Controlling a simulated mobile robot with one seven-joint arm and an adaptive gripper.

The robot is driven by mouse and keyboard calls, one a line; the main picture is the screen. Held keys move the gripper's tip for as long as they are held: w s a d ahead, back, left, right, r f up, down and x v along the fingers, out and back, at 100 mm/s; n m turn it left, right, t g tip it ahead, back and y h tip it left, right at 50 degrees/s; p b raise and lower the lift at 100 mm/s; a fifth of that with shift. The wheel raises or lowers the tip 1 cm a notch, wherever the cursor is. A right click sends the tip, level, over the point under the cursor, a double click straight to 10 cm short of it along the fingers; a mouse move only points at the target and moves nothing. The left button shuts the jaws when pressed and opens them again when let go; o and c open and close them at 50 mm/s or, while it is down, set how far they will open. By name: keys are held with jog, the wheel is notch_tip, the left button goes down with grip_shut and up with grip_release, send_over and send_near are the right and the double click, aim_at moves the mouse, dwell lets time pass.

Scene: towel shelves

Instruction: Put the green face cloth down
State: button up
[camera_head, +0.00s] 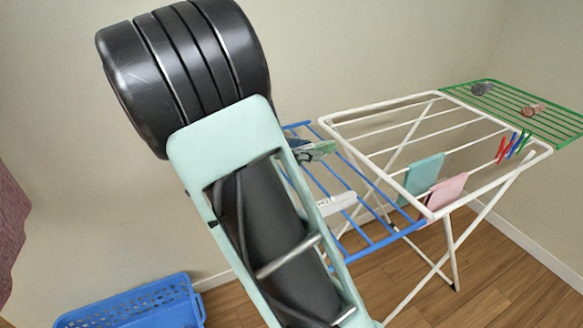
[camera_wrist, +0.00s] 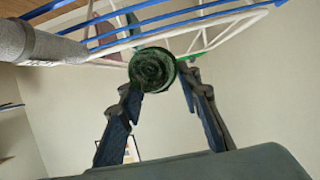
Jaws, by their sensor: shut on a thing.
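The green face cloth (camera_wrist: 152,68) is rolled up, and its round end faces the wrist camera. My gripper (camera_wrist: 160,80) is shut on it, with one finger on each side. In the head view a green roll (camera_head: 315,151) shows beside my arm, above or near the rack's blue wing (camera_head: 370,217). My arm hides most of my gripper there. I cannot tell whether the cloth touches the bars.
The white drying rack (camera_head: 377,106) carries a teal cloth (camera_head: 424,174), a pink cloth (camera_head: 447,191) and coloured pegs (camera_head: 513,146). Two small rolls lie on its green wing (camera_head: 505,103). A blue basket (camera_head: 135,305) stands on the floor.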

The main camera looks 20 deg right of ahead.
jog(key=f, duration=0.1)
jog(key=w+a+f, duration=0.1)
jog(key=shift+w+a+f, duration=0.15)
jog(key=shift+a+f, duration=0.15)
jog(key=shift+w+a+f, duration=0.1)
jog(key=shift+f, duration=0.8)
jog(key=shift+w+a+f, duration=0.1)
jog(key=shift+f, duration=0.75)
jog(key=shift+f+b, duration=0.1)
jog(key=shift+b, duration=0.25)
jog(key=o, duration=1.2)
jog(key=p+v, duration=0.1)
jog(key=v, duration=1.1)
jog(key=shift+s, duration=0.1)
